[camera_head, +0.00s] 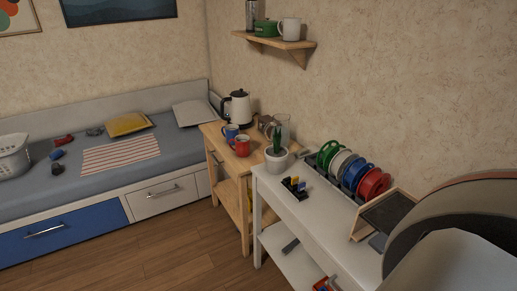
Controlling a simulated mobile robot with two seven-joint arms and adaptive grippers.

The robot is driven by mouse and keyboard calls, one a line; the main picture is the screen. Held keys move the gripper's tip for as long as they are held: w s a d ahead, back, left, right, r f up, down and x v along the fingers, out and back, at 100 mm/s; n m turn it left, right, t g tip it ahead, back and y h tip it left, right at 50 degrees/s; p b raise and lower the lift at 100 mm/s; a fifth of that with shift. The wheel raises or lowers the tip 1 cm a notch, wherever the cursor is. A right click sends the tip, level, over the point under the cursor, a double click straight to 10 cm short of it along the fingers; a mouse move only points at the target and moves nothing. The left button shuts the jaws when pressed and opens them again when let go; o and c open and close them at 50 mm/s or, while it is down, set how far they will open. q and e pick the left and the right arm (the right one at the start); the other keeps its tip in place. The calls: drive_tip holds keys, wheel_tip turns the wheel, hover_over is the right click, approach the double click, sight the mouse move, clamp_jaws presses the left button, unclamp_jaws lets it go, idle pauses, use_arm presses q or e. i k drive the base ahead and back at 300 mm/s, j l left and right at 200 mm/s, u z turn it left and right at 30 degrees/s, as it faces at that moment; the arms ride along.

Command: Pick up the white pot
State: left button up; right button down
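A small white pot (276,161) with a green cactus (278,140) in it stands upright at the far left corner of the white table (318,226). No gripper touches it. Neither my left gripper nor my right gripper is in view. A large white and dark rounded shape, likely part of my own arm, fills the lower right corner and hides the near end of the table.
Beside the pot are a small dark holder with coloured pieces (295,187) and a rack of coloured spools (354,173). Behind it, a wooden cart (215,138) holds a red mug (242,146), a blue mug (230,132), a kettle (238,107) and a clear jug (283,127).

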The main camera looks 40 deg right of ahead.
sight(276, 155)
drive_tip(key=i, duration=0.95)
drive_tip(key=i+j+z, duration=0.1)
drive_tip(key=i, duration=0.9)
drive_tip(key=i+j+z, duration=0.1)
drive_tip(key=i, duration=0.85)
drive_tip(key=i+z, duration=0.15)
drive_tip(key=z, duration=1.35)
